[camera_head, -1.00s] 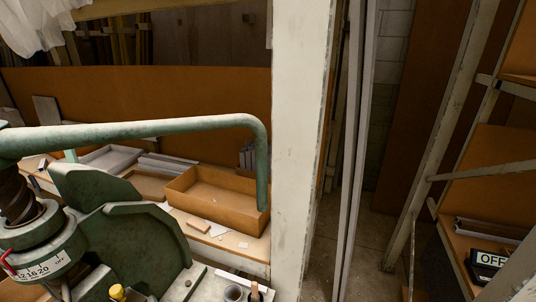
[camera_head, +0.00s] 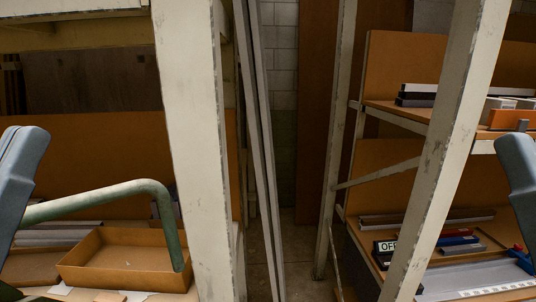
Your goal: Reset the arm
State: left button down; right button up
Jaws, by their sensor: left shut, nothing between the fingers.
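The fly press shows only by its green arm (camera_head: 100,202) at the left. The bar runs in from the left edge, rises slightly to a bend, and drops to a downward end in front of the cardboard tray. The rest of the press is out of view. A blue-grey link of my left arm (camera_head: 16,190) stands at the left edge, overlapping the start of the bar. A similar link of my right arm (camera_head: 520,180) stands at the right edge. No fingers of either gripper show, and neither gripper is seen touching the press arm.
A brown open tray (camera_head: 75,272) sits on the left bench. A pale upright post (camera_head: 190,140) stands right of it, with a narrow floor gap (camera_head: 300,250) beyond.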

notch_tip(320, 180, up, 20)
jog(key=p, duration=1.7)
notch_tip(320, 180, down, 34)
jog(key=b, duration=3.3)
jog(key=shift+r+b, duration=0.15)
jog(key=shift+b, duration=0.15)
jog(key=shift+w, duration=0.1)
